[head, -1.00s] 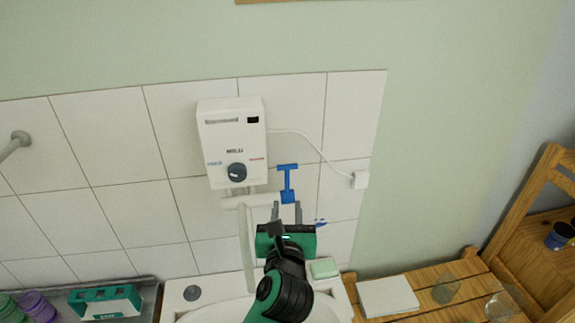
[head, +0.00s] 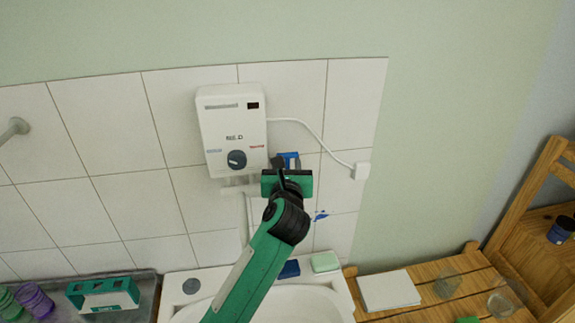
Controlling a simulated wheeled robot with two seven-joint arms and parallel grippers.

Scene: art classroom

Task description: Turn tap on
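The tap has a blue lever handle (head: 291,156) on a white fitting below the water heater (head: 232,120). Only the top of the handle shows; the rest is hidden behind my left gripper. My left gripper (head: 288,165), with its green and black body, is right at the handle, above the sink (head: 342,291). Its fingers are mostly hidden by its own body, so I cannot tell whether they are closed on the handle. My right gripper is not in view.
A green soap bar (head: 325,262) and a blue object (head: 289,269) are on the sink's back rim. A wooden bench (head: 425,277) at right carries a white pad (head: 388,290) and glasses. A green-and-white box (head: 103,294) and cups stand at left.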

